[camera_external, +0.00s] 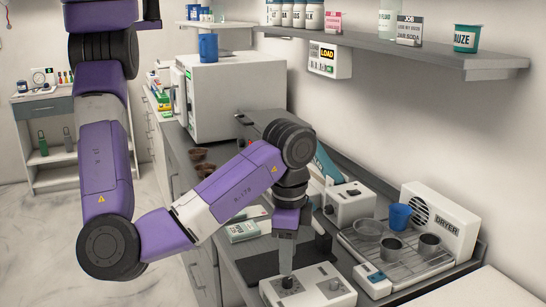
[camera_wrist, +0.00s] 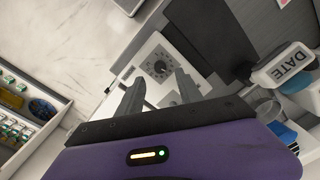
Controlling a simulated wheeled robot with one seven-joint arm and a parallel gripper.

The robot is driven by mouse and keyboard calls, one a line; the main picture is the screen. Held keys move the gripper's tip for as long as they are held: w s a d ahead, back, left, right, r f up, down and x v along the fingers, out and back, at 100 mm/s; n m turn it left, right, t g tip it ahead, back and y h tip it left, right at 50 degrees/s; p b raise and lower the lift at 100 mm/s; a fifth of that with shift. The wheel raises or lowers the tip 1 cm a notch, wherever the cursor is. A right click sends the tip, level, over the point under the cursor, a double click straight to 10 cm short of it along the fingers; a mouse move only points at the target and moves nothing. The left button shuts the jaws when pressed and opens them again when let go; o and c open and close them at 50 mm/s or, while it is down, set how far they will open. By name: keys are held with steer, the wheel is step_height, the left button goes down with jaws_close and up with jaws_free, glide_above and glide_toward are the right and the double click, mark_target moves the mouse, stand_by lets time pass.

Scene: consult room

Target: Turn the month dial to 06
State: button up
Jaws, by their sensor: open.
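A white box (camera_external: 308,287) with a round dark dial (camera_external: 290,284) on its top stands at the front of the counter. In the wrist view the dial (camera_wrist: 160,68) shows as a dark disc with marks around it on a pale plate; its numbers are too small to read. My gripper (camera_external: 287,266) points down just above the dial. In the wrist view my gripper (camera_wrist: 160,82) is open, with one finger to each side of the dial and nothing held. I cannot tell whether the fingers touch the dial.
A white part marked DATE (camera_wrist: 285,66) stands close to the right finger. A drying rack (camera_external: 398,258) with cups and a dryer (camera_external: 440,222) stand to the right. A smaller white device (camera_external: 349,204) is behind. A shelf (camera_external: 400,48) overhangs the counter. A dark mat (camera_external: 262,264) lies left.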

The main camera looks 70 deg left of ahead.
steer(key=shift+r, duration=1.05)
steer(key=shift+d, duration=0.1)
steer(key=s+d+f+n+h+b, duration=0.1)
steer(key=s+d+f+h, duration=0.25)
steer(key=d, duration=0.25)
steer(key=s+d+f+n+h, duration=0.1)
steer(key=s+d+f+h, duration=0.1)
steer(key=s+d+f, duration=0.3)
steer(key=s+a+f+n+t+y+b, duration=0.2)
steer(key=s+a+f+n+t+b, duration=0.15)
steer(key=s+a+f, duration=0.3)
steer(key=s+a+n+t+y+b, duration=0.1)
steer(key=a+n+t+y+b, duration=0.35)
steer(key=a, duration=1.35)
steer(key=w+a+r+m+t+h+p, duration=0.1)
steer(key=w+a+r+m+t, duration=0.1)
steer(key=a+r+t, duration=0.4)
steer(key=a+r+m, duration=0.1)
steer(key=a+r, duration=0.2)
steer(key=r, duration=0.2)
steer(key=shift+w+a+t+p, duration=0.25)
steer(key=shift+a+t+p, duration=0.05)
steer(key=shift+a+t, duration=0.1)
